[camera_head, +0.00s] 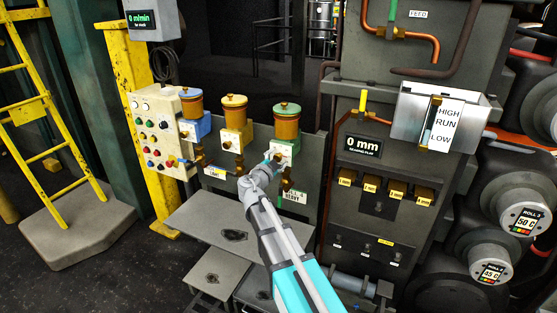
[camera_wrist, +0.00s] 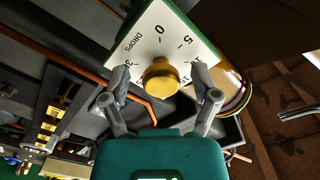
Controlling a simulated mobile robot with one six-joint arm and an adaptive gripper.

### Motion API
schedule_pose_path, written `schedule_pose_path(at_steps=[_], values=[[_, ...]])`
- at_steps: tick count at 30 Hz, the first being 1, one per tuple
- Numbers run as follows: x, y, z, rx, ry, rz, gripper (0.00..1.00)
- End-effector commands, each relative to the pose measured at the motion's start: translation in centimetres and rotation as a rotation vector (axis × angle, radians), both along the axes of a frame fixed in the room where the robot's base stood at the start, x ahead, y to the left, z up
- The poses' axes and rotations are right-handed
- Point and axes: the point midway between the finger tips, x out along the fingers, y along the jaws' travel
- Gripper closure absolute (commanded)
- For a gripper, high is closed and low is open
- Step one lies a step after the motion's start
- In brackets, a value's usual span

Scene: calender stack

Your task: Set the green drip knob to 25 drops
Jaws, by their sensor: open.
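The green-lidded oiler (camera_head: 287,122) is the rightmost of three amber cups in the head view. Its white dial plate (camera_head: 287,148) sits below the cup, partly behind my gripper (camera_head: 273,160). In the wrist view the green-edged plate (camera_wrist: 177,33) reads DROPS, with 0 and 5 clear at the top. Other numbers are partly hidden by my fingers or too small to read. The round brass knob (camera_wrist: 161,78) is at the plate's centre. My gripper (camera_wrist: 161,84) is open, one finger on each side of the knob, with visible gaps. I see no clear pointer mark on the knob.
Blue-lidded (camera_head: 191,108) and yellow-lidded (camera_head: 235,112) oilers stand left of the green one. A button panel (camera_head: 158,128) is farther left. A grey shelf (camera_head: 195,215) lies below. A cabinet (camera_head: 385,150) and rolls (camera_head: 520,200) stand to the right.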

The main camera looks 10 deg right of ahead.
Motion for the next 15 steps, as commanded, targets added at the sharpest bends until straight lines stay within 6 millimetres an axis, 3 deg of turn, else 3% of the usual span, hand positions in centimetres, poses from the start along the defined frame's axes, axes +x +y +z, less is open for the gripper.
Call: schedule_pose_path(at_steps=[8, 15], values=[[-0.3, 0.2, 0.0, 0.000, 0.000, 0.001, 0.21], [-2.0, 1.4, 0.0, 0.000, 0.001, 0.004, 0.21]])
